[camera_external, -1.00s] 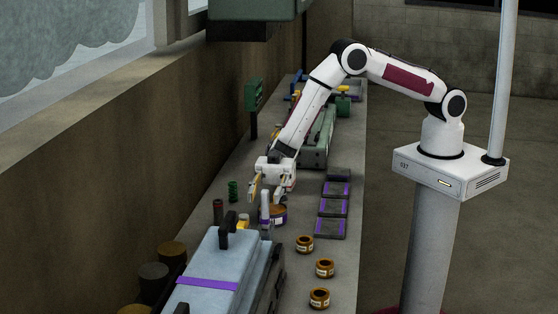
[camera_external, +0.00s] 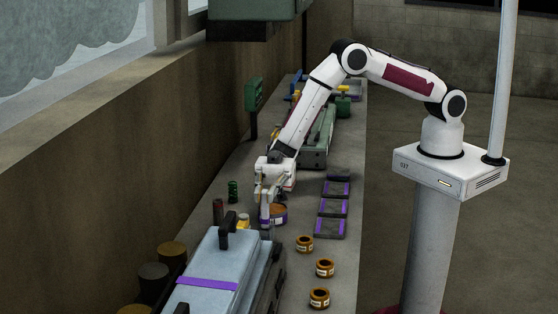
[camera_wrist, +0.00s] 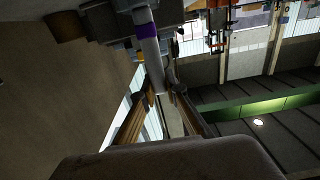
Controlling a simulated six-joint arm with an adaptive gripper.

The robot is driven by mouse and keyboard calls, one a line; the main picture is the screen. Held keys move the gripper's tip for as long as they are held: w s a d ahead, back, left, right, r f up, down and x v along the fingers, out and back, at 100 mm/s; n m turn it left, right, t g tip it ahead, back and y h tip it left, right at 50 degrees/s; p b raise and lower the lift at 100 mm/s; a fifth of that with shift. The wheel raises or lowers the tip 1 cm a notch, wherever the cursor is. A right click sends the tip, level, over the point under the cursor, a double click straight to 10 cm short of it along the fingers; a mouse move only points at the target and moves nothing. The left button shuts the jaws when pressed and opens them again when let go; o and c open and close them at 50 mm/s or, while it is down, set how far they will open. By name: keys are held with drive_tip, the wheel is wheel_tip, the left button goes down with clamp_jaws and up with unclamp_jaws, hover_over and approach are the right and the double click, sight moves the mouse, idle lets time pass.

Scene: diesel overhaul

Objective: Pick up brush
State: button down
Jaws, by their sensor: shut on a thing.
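The brush shows as a pale grey upright handle (camera_wrist: 152,62) with a purple band in the wrist view; its far end is hard to make out. My gripper (camera_wrist: 163,92) is shut on this handle, one finger on each side. In the external view my gripper (camera_external: 266,198) points down over the bench, and the pale brush (camera_external: 264,213) is small and partly hidden between the fingers. It is beside a round brown-topped tin (camera_external: 277,218) with a purple band. I cannot tell whether the brush still touches what is below it.
A pale blue block with a purple strap (camera_external: 215,265) fills the near bench. Small brown ring-shaped parts (camera_external: 304,243) line the right edge. Dark trays with purple strips (camera_external: 333,208) lie to the right of my gripper. A green coil (camera_external: 233,191) and a dark cylinder (camera_external: 218,212) stand left.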

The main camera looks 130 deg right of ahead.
drive_tip(key=shift+r, duration=0.15)
drive_tip(key=shift+r, duration=4.9)
